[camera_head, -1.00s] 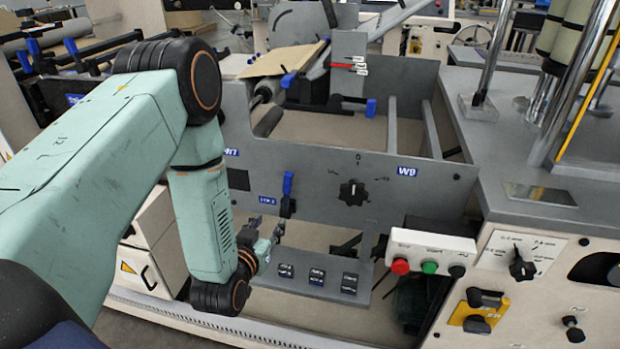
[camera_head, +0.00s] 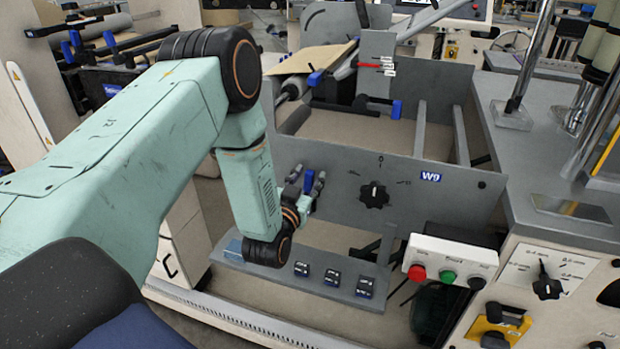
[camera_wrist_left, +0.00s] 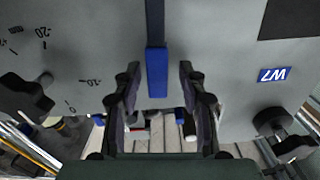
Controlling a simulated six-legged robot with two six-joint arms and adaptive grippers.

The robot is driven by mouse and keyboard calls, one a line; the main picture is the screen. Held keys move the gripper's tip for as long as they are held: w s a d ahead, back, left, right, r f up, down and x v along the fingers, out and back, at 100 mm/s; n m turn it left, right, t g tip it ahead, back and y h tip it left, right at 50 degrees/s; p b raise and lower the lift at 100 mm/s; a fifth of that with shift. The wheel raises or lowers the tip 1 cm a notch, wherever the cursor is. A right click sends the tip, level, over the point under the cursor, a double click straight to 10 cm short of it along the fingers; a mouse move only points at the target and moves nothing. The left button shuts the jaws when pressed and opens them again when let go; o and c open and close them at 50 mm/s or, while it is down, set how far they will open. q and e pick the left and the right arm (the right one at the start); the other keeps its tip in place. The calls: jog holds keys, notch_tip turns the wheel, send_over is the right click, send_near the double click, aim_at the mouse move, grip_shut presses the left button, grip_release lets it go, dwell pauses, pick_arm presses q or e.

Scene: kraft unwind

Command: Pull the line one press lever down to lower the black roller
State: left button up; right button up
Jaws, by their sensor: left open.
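The press lever (camera_head: 308,182) has a blue handle and stands on the grey side panel, left of the black dial. In the left wrist view, its blue grip (camera_wrist_left: 157,72) hangs from a dark bar between my spread fingers. My left gripper (camera_head: 306,187) is open at the lever, with one finger on each side. In the left wrist view, gaps show between the grip and both fingers (camera_wrist_left: 160,82), so it is not clamped. I cannot make out the black roller for certain; my left arm covers part of the rollers behind the panel. My right gripper is out of view.
A black dial knob (camera_head: 373,195) sits right of the lever. Below is a grey shelf (camera_head: 345,277) with several small black blocks. A white button box (camera_head: 450,260) with red, green and black buttons stands to the right. Brown kraft sheet (camera_head: 312,60) lies behind the panel.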

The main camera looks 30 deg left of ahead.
pick_arm(q)
jog(key=shift+w+a, duration=0.1)
jog(key=shift+a, duration=0.05)
jog(key=shift+d+r, duration=0.2)
jog(key=shift+d, duration=0.2)
jog(key=shift+w+a+f, duration=0.1)
jog(key=shift+w+f, duration=0.05)
jog(key=c, duration=0.3)
jog(key=shift+a, duration=0.2)
jog(key=c, duration=0.3)
jog(key=shift+d, duration=0.15)
grip_shut()
